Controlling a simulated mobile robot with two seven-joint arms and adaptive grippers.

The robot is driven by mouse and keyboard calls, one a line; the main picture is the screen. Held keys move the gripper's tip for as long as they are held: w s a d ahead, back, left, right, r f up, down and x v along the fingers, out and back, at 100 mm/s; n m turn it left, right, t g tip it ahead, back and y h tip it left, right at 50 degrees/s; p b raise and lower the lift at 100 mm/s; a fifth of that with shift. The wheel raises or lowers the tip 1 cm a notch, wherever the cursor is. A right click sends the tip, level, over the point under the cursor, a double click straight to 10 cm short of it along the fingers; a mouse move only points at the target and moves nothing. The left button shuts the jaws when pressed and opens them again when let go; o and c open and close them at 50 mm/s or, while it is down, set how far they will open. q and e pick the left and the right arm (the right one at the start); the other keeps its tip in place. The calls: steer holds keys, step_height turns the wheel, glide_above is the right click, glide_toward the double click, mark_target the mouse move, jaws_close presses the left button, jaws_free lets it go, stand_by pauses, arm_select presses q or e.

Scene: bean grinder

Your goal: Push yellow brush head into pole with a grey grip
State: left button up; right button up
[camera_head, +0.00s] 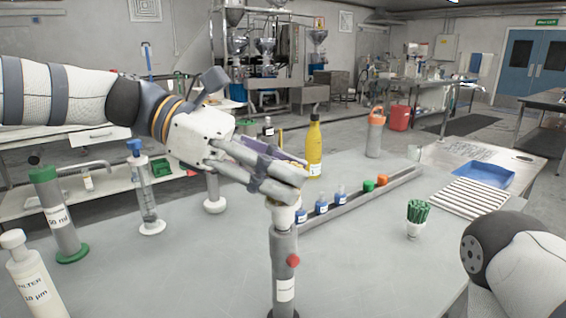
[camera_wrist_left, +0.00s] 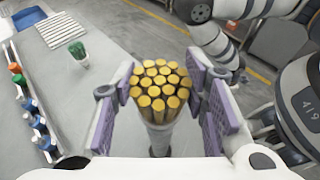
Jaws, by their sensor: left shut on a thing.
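My left gripper (camera_head: 282,178) is shut on the yellow brush head (camera_wrist_left: 159,84), whose bristles stand upright between its purple pads in the left wrist view. In the head view the fingers hide most of the bristles. The brush head's pale lower part (camera_head: 284,216) shows under the fingers. Directly below it stands the grey-gripped pole (camera_head: 284,255), upright on the table, with a red button and a white label. The head appears in line with the pole's top; I cannot tell whether it is seated. My right gripper is out of view.
A grey rack (camera_head: 345,204) with small capped bottles runs behind the pole. A green brush (camera_head: 417,212) stands to the right. A yellow bottle (camera_head: 314,148) stands behind; a syringe (camera_head: 145,190) and a green-capped cylinder (camera_head: 58,215) stand left.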

arm_select(q)
steer(key=shift+f, duration=0.95)
steer(key=o, duration=1.2)
steer(key=v, duration=1.2)
